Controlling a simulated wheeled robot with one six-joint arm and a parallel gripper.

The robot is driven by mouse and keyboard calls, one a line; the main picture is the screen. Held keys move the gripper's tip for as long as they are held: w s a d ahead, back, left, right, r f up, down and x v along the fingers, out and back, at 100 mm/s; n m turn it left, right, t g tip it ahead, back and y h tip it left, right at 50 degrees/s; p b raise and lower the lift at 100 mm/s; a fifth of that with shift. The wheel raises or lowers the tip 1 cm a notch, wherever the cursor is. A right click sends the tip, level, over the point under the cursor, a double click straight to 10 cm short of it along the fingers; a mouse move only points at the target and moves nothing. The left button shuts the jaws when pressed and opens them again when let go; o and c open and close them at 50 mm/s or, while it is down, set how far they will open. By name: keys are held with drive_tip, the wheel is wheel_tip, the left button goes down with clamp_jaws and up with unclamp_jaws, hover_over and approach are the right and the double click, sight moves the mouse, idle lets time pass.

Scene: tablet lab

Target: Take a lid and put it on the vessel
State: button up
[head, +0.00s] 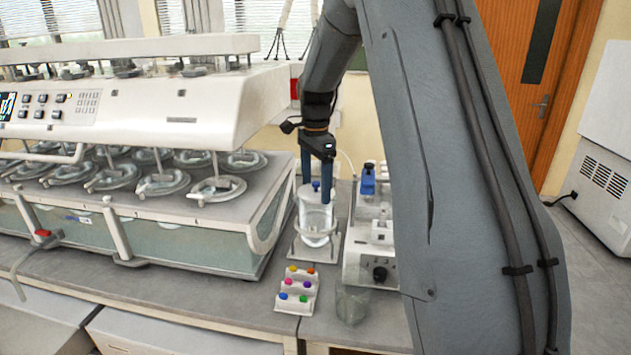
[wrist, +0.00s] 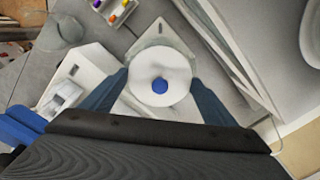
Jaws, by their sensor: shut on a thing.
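The vessel (head: 316,222) is a clear glass cylinder standing upright on a white stand (head: 298,248) on the bench. The lid (wrist: 160,65) is a pale round disc with a blue knob (wrist: 160,85), which also shows in the head view (head: 315,186). My gripper (head: 317,186) has its two blue fingers pointing down at the vessel's top. In the wrist view my gripper (wrist: 161,80) is shut on the lid, one finger at each side. The lid is at or just above the vessel's mouth; I cannot tell whether it touches the rim.
A large white multi-station machine (head: 180,110) stands close on the left. A white device with a dark knob (head: 380,273) stands close on the right. A small rack of coloured caps (head: 297,290) and a clear beaker (head: 352,304) are in front. My arm covers the right side.

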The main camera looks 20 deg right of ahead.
drive_tip(key=shift+f, duration=0.3)
drive_tip(key=o, duration=1.1)
drive_tip(key=shift+r+b, duration=1.45)
drive_tip(key=shift+r, duration=2.5)
drive_tip(key=shift+s, duration=0.1)
